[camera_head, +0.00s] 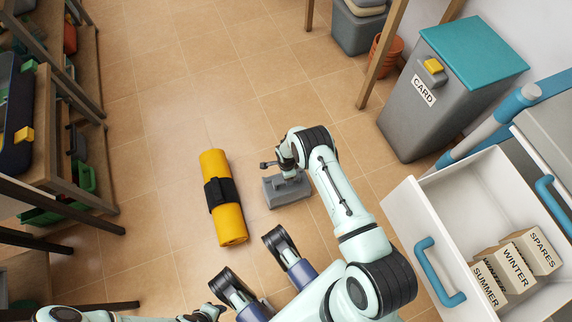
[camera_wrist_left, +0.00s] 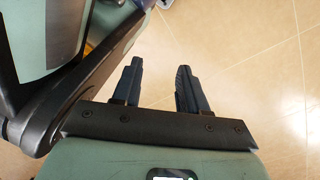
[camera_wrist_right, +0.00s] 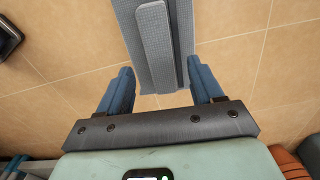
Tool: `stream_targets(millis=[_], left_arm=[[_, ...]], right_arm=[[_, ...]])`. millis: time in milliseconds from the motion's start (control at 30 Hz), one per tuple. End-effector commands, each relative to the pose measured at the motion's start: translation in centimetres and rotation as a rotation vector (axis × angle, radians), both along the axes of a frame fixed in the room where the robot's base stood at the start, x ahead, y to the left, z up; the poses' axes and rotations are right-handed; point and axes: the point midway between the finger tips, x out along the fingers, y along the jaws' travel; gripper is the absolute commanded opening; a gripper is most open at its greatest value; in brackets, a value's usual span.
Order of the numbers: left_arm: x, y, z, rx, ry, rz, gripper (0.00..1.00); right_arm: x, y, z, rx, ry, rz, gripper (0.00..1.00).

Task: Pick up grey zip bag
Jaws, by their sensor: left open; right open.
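The grey zip bag (camera_head: 289,192) lies on the tiled floor near the middle of the head view. In the right wrist view the bag (camera_wrist_right: 156,45) extends from the top edge, its near end between the fingertips in the picture. My right gripper (camera_wrist_right: 163,76) is open above it, one finger to each side; I see no contact. In the head view my right arm reaches down over the bag and hides part of it. My left gripper (camera_wrist_left: 159,68) is open and empty over bare floor, low at the bottom of the head view.
A yellow roll with a black strap (camera_head: 228,205) lies left of the bag. At right are a grey CARD bin (camera_head: 405,115) and an open white drawer (camera_head: 415,215) with labelled boxes (camera_head: 512,268). Shelving (camera_head: 75,185) lines the left. The floor beyond the roll is clear.

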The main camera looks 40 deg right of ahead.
Motion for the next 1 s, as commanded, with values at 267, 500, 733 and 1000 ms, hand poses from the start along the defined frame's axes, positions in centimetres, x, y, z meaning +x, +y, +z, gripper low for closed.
stream_targets(millis=[267,500,733,1000], left_arm=[[-2.5,0.3,-1.2,-0.006,0.084,0.01,0.43],[-2.5,0.3,-1.1,-0.006,0.084,0.009,0.43],[-2.5,0.3,-1.1,-0.007,0.083,0.008,0.43],[-2.5,0.3,-1.1,-0.006,0.081,0.008,0.43]], right_arm=[[0.0,0.0,-3.0,0.0,-0.001,0.001,0.66],[0.0,0.0,-2.9,0.0,-0.001,0.0,0.53],[0.0,0.0,-2.9,0.0,0.0,0.0,0.0],[0.1,0.0,-2.8,-0.001,-0.002,0.0,0.0]])
